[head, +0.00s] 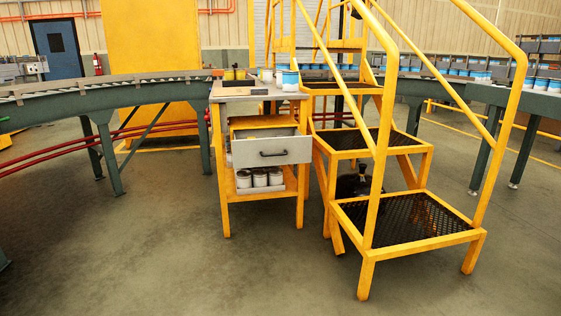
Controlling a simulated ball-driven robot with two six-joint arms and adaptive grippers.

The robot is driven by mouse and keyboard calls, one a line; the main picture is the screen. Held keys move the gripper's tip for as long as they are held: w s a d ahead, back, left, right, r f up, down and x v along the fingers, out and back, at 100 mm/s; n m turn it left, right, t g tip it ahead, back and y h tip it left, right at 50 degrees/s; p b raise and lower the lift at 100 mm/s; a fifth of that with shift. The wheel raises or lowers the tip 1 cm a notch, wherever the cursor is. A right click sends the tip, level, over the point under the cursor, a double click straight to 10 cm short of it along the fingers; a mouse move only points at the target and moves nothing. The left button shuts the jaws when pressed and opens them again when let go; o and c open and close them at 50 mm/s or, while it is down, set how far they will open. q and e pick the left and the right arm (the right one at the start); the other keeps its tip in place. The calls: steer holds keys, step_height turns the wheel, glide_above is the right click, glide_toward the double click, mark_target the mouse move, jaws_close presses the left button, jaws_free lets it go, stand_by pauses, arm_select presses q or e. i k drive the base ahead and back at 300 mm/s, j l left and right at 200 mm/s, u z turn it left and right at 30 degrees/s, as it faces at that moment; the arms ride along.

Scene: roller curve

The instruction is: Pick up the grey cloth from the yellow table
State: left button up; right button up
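The yellow table (225,190) stands in the middle of the head view, some way ahead, with yellow legs and a grey top. Its grey drawer (272,152) is pulled partly open. I cannot make out a grey cloth for certain on the top or in the drawer. A small flat brownish thing (259,92) lies on the top, too small to identify. Cans (289,80) with blue bands and a dark box (237,75) with yellow items stand at the back of the top. Neither of my grippers is in view.
Yellow steps (405,236) with black mesh treads stand close against the table's right side. A roller conveyor (100,94) curves in from the left, with red rails below. White cans (260,178) sit on the table's low shelf. The concrete floor (160,260) in front is clear.

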mark_target(254, 90)
steer(key=i+j, duration=1.05)
steer(key=i, duration=0.25)
steer(key=i+l+u, duration=0.15)
steer(key=i, duration=0.25)
steer(key=i+l+u, duration=0.2)
steer(key=i, duration=0.2)
